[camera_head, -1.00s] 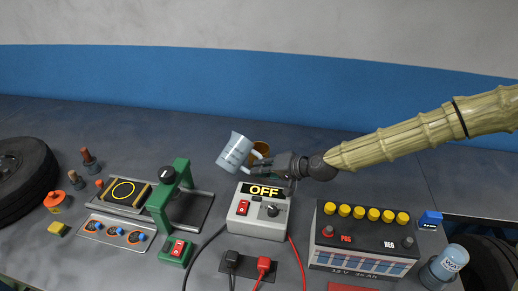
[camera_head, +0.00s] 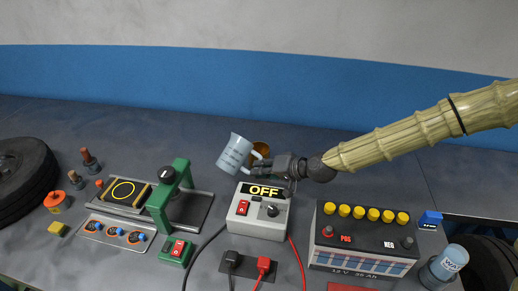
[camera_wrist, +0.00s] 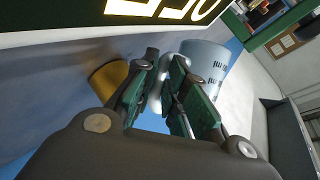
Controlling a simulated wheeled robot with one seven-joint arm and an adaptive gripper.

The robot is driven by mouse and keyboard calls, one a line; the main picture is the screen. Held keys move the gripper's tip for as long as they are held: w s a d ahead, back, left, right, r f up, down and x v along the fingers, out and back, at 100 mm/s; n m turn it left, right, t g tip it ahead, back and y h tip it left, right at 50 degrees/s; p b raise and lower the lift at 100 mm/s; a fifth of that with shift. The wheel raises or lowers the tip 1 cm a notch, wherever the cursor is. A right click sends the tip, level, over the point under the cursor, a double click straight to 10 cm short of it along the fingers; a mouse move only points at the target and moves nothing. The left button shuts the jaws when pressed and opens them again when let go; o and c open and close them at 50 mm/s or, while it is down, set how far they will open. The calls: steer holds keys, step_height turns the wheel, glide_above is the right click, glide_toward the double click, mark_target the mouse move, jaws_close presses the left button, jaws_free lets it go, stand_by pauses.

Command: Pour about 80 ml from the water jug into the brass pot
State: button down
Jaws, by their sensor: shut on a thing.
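The water jug (camera_head: 234,154) is pale blue with dark markings on its side. In the head view it is held up above the bench and tilted, its top leaning left. My gripper (camera_head: 265,165) is shut on its handle, at the jug's right side. The wrist view shows the jug (camera_wrist: 208,62) beyond the gripper fingers (camera_wrist: 165,90). The brass pot (camera_head: 261,147) is partly hidden behind the jug and gripper in the head view. In the wrist view the pot (camera_wrist: 106,80) shows left of the fingers. I cannot see the water level or any stream.
A charger box reading OFF (camera_head: 258,210) stands just in front of my gripper. A green press (camera_head: 172,196) stands to the left, and a battery (camera_head: 362,240) to the right. The bench behind is clear.

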steer(key=shift+f+n+t+h, duration=0.25)
steer(key=shift+n+t+h, duration=0.05)
steer(key=shift+n, duration=0.1)
steer(key=shift+w+r+n+t+p, duration=0.1)
steer(key=shift+r+n+t+p, duration=0.25)
steer(key=shift+r, duration=0.3)
steer(key=shift+h, duration=0.5)
steer(key=shift+r+n+t, duration=0.1)
steer(key=shift+n+t, duration=0.15)
steer(key=shift+n, duration=0.1)
steer(key=shift+s+a+r+n+t+h+b, duration=0.15)
steer(key=shift+s+n+t+h+b, duration=0.25)
steer(key=shift+n+t+b, duration=0.25)
steer(key=shift+s+r+n+t+h+b, duration=0.2)
steer(key=shift+r+n+t+h+b, duration=0.75)
steer(key=shift+b, duration=0.45)
steer(key=shift+r+t, duration=0.3)
